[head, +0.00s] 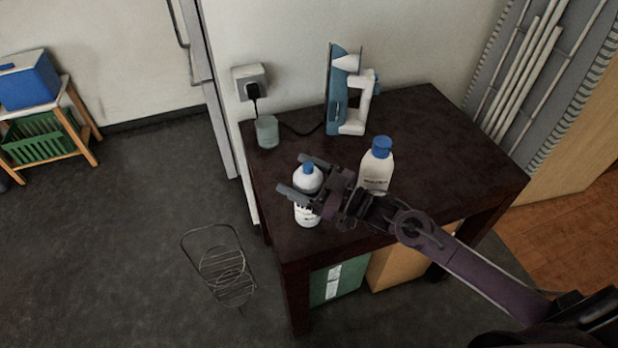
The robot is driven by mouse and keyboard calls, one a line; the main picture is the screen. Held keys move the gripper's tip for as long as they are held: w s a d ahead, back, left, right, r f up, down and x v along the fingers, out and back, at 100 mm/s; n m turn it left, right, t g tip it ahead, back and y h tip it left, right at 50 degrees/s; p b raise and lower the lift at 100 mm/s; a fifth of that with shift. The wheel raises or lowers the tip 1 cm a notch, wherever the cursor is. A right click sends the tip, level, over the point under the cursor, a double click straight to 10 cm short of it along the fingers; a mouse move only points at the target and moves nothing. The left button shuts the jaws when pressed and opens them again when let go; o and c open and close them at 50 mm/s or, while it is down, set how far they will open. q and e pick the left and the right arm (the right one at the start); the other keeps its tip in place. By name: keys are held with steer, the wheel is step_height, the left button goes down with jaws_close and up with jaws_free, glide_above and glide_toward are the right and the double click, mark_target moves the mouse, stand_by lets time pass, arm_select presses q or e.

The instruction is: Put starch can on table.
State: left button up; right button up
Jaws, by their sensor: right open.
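A white can with a blue cap (308,180) stands upright near the front left part of the dark table (445,135). A larger white bottle with a blue cap (376,172) stands upright to its right. I cannot read either label, so which one is the starch can is not certain. My right gripper (294,174) is open around the smaller can, one finger behind it and one across its front. Its lower front is partly covered by that finger; whether they touch is unclear. My left gripper is not in view.
A blue-and-white iron (336,90) stands upright at the table's back, with a glass (267,132) to its left. A wire rack (222,265) is on the floor at left. Green (340,281) and orange boxes (398,268) sit beneath the table. The table's right side is clear.

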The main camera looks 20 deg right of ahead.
steer(key=shift+s+d, duration=0.15)
steer(key=shift+d, duration=0.05)
steer(key=v, duration=1.1)
steer(key=shift+s+d, duration=0.15)
steer(key=shift+d, duration=0.05)
steer(key=shift+r, duration=0.1)
